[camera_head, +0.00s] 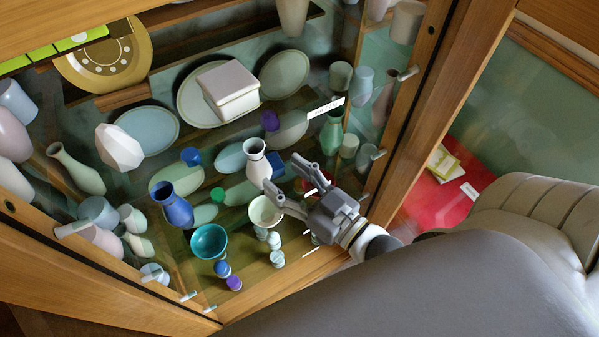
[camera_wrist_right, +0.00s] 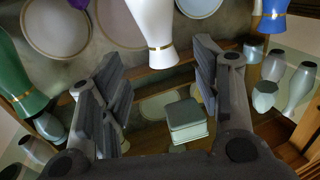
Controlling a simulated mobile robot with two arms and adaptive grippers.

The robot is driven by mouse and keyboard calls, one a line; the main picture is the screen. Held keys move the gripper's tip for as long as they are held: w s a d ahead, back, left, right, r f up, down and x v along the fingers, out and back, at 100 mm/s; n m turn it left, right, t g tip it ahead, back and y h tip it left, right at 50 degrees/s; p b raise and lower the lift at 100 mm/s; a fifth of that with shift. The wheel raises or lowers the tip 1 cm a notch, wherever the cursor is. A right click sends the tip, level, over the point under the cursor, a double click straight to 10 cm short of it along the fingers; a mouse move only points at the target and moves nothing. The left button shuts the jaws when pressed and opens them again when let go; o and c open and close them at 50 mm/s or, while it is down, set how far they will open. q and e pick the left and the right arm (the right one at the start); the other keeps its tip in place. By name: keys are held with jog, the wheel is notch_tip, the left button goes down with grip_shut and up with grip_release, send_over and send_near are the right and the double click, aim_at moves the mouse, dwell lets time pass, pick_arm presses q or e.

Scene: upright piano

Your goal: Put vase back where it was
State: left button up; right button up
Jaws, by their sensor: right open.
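A white vase (camera_head: 257,163) with a dark mouth stands upright in the glass cabinet, near the middle of the head view. It also shows in the right wrist view (camera_wrist_right: 152,28), cut off by the top edge, with a gold band. My right gripper (camera_head: 286,178) is open and empty, just right of and below the white vase, with its fingers spread towards it. In the right wrist view its two fingers (camera_wrist_right: 160,90) are wide apart, and the vase is beyond them. I cannot tell whether a finger touches it. My left gripper is not in view.
A blue vase (camera_head: 174,205) stands left of the white one, a green vase (camera_head: 331,133) to the right. A cream bowl (camera_head: 265,211), a teal bowl (camera_head: 209,242) and small cups are close in front. The wooden cabinet frame (camera_head: 425,95) is beside my right arm.

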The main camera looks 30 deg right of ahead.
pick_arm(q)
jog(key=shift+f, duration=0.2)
pick_arm(e)
jog(key=shift+v, duration=1.5)
